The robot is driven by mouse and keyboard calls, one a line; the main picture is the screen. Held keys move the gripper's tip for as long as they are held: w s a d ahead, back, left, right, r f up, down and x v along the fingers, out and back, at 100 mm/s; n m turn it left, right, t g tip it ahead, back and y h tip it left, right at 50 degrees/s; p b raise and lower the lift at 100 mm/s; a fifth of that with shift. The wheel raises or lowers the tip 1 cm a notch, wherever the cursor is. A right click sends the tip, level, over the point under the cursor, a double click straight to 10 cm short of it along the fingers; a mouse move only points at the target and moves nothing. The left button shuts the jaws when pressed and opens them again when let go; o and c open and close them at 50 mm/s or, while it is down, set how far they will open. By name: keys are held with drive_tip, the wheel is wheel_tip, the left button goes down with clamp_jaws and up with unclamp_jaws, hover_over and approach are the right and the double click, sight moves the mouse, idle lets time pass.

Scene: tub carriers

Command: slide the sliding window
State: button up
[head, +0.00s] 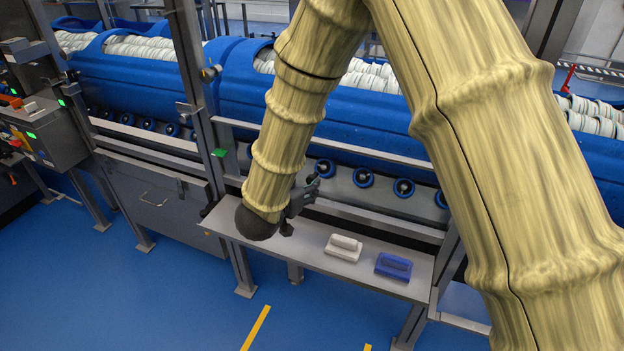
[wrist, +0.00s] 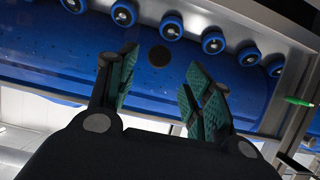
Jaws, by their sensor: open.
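No window pane stands out clearly; a clear one might be hard to see. The metal frame (head: 195,85) with its long rail (head: 330,146) runs in front of the blue tub (head: 235,85). My gripper (head: 307,196) is in front of this frame, above the shelf, partly hidden by my arm. In the wrist view my gripper (wrist: 162,75) is open, with its green-padded fingers apart and nothing between them. The blue tub (wrist: 60,50) shows beyond the fingers. I cannot tell whether the gripper touches anything.
A grey shelf (head: 300,255) holds a white block with a handle (head: 343,247) and a blue one (head: 394,266). A row of blue rollers (head: 363,177) lies under the tub. A control box (head: 45,130) stands at left. The blue floor (head: 150,300) in front is clear.

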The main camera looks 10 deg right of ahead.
sight(311, 180)
drive_tip(key=x, duration=0.6)
drive_tip(key=shift+w+d+f+p, duration=0.15)
drive_tip(key=shift+w+d+p, duration=0.1)
drive_tip(key=shift+p, duration=0.1)
clamp_jaws()
